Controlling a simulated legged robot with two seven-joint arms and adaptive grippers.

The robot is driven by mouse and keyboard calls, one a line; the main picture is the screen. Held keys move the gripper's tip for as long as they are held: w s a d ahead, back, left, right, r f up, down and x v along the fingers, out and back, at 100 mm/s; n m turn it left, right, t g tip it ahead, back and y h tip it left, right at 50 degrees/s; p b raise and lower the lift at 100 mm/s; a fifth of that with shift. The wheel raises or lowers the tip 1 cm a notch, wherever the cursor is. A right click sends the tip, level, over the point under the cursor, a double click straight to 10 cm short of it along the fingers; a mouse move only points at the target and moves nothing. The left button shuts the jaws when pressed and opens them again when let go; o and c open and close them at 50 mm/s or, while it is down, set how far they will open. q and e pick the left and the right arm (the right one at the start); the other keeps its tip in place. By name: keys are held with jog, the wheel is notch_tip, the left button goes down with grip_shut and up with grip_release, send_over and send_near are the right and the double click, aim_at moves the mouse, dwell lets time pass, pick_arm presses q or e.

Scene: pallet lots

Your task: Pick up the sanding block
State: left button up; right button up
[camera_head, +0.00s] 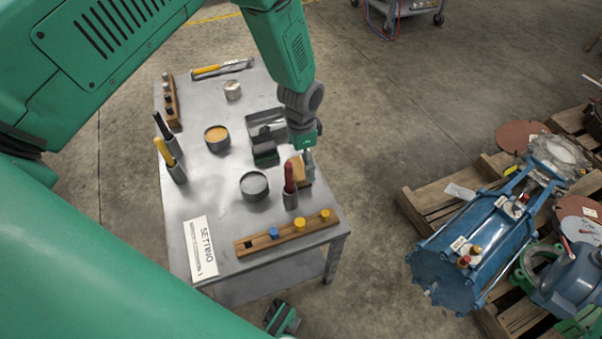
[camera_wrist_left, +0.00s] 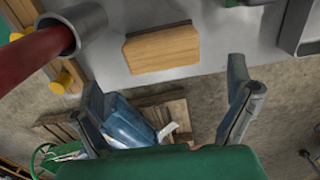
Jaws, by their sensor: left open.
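The sanding block is a light wooden block lying on the grey metal table near its right edge in the head view (camera_head: 300,172). In the left wrist view the sanding block (camera_wrist_left: 162,50) lies beyond the fingertips, roughly centred between them. My left gripper (camera_head: 309,163) points down at the block and partly covers it in the head view. In the left wrist view its fingers (camera_wrist_left: 165,85) are spread apart with nothing between them. My right gripper (camera_head: 284,318) shows only in part at the bottom of the head view, beside the table; its fingers are unclear.
A metal cup with a red handle (camera_head: 289,180) stands close beside the block. A tin of grey stuff (camera_head: 254,186), a grey tray (camera_head: 266,121) and a wooden rack with coloured knobs (camera_head: 262,243) are nearby on the table (camera_head: 225,222). Pallets with blue machinery (camera_head: 470,250) stand right.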

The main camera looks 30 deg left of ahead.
aim_at(298, 167)
pick_arm(q)
jog(key=shift+a+f, duration=0.25)
notch_tip(298, 167, down, 5)
jog(key=shift+a+r+b, duration=0.15)
jog(key=shift+r+b, duration=0.05)
jog(key=shift+b, duration=0.75)
jog(key=shift+f, duration=0.15)
jog(key=shift+d, duration=0.25)
jog(key=c, duration=0.7)
jog(key=shift+s+a, duration=0.1)
jog(key=shift+a, duration=0.05)
jog(key=c, duration=0.5)
jog(key=shift+a, duration=0.1)
jog(key=shift+c, duration=0.2)
notch_tip(298, 167, up, 10)
jog(key=p, duration=0.3)
